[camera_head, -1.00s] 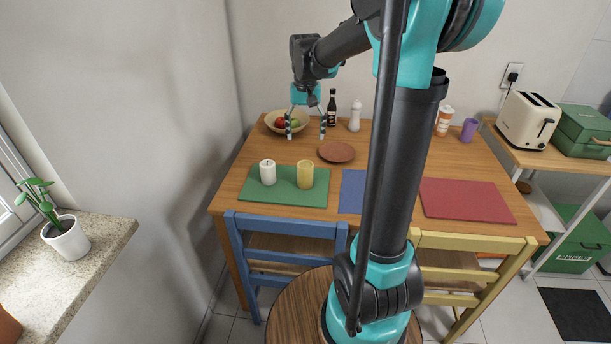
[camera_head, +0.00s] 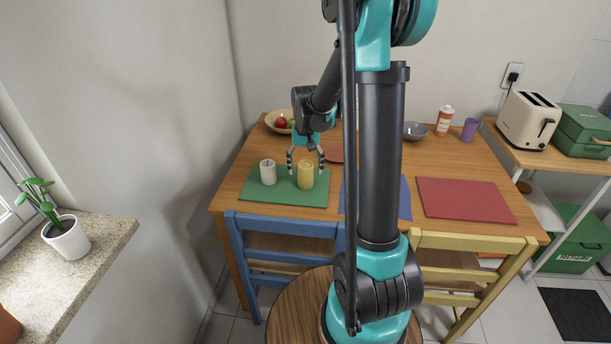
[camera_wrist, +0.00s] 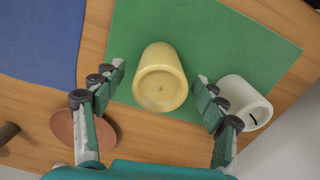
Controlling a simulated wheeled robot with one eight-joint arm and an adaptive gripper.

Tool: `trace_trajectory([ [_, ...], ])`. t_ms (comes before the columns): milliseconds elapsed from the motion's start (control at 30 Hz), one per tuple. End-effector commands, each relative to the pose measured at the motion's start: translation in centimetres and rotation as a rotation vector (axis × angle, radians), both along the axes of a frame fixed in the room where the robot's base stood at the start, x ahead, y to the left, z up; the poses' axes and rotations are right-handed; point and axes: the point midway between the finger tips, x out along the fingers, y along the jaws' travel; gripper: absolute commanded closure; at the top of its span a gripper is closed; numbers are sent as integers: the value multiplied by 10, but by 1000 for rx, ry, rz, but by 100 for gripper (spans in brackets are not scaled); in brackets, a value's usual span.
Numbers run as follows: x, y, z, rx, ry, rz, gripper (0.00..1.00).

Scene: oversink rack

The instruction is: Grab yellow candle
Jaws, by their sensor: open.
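The yellow candle (camera_head: 305,175) stands upright on the green placemat (camera_head: 262,190) at the left of the table. It also shows in the wrist view (camera_wrist: 161,80), centred between the two fingers. My gripper (camera_head: 305,168) is open and close to the candle, with a finger to either side of it in the head view. In the wrist view, the fingertips (camera_wrist: 160,82) are spread apart, and I see no contact with the candle. A white candle (camera_head: 268,171) stands on the same mat, close to one finger; it also shows in the wrist view (camera_wrist: 243,103).
A fruit bowl (camera_head: 272,121) stands behind, and a terracotta plate (camera_head: 334,151) lies partly behind my arm. A blue mat (camera_head: 404,198) and a red mat (camera_head: 465,200) lie to the right. A grey bowl (camera_head: 415,131) stands at the back. Chairs line the front edge.

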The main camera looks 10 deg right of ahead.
Motion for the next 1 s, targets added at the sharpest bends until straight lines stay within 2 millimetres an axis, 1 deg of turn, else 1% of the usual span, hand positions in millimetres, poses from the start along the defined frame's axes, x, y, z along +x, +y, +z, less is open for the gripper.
trace_trajectory([
  [33,2,0,-8,0,0,0,28],
  [100,2,0,-17,0,0,0,28],
  [200,1,0,-25,0,0,0,28],
  [467,1,0,-28,0,0,0,28],
  [567,1,0,-28,0,0,0,38],
  [900,1,0,-28,0,0,0,80],
  [967,1,0,-28,0,0,0,88],
  [1000,1,0,-28,0,0,0,89],
])
